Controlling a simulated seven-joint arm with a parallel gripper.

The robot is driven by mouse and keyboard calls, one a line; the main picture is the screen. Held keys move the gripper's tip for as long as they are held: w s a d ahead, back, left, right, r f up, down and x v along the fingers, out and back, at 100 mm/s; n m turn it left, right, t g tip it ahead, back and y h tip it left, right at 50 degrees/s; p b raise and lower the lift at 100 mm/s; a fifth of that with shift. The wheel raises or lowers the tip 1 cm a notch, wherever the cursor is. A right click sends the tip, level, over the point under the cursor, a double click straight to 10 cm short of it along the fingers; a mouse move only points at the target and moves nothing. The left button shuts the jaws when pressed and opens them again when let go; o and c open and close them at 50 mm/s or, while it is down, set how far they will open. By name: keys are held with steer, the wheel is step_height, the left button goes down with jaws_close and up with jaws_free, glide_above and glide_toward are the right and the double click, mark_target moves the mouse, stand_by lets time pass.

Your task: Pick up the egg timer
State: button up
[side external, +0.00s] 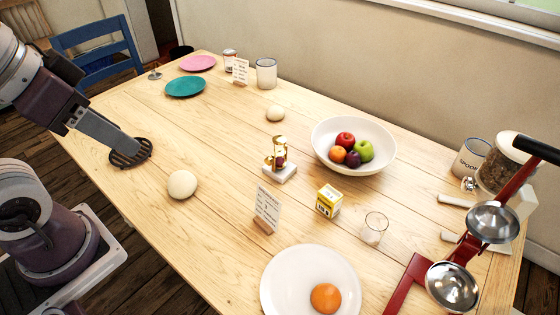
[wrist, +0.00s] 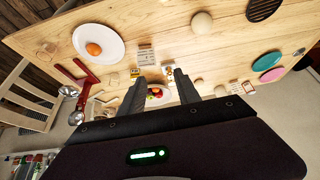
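What looks like the egg timer is a small gold and glass piece on a white base (side external: 279,162), upright near the middle of the table in the side view. In the wrist view it shows small and gold (wrist: 168,71), ahead of my fingers. My gripper (side external: 130,148) is at the left edge of the table in the side view, beside or above a dark slotted trivet and well away from the timer. In the wrist view my gripper (wrist: 163,84) has its two fingers spread apart with nothing held between them.
A white bowl of fruit (side external: 325,128) stands just behind the timer. Around it are a card stand (side external: 267,207), a yellow box (side external: 329,200), a glass (side external: 374,228) and pale round objects, one large (side external: 182,184). A red press (side external: 415,275) stands at right. The table's left part is mostly clear.

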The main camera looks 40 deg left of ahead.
steer(key=w+r+m+g, duration=0.1)
steer(key=w+r+m, duration=0.15)
steer(key=w, duration=0.35)
steer(key=m+g, duration=0.5)
steer(key=m, duration=1)
glide_above(279, 139)
step_height(279, 139, down, 23)
steer(key=shift+s+r, duration=0.1)
steer(key=shift+s, duration=0.05)
steer(key=shift+m, duration=0.25)
step_height(279, 139, down, 8)
steer(key=shift+d+r, duration=0.1)
steer(key=shift+r, duration=0.05)
jaws_close()
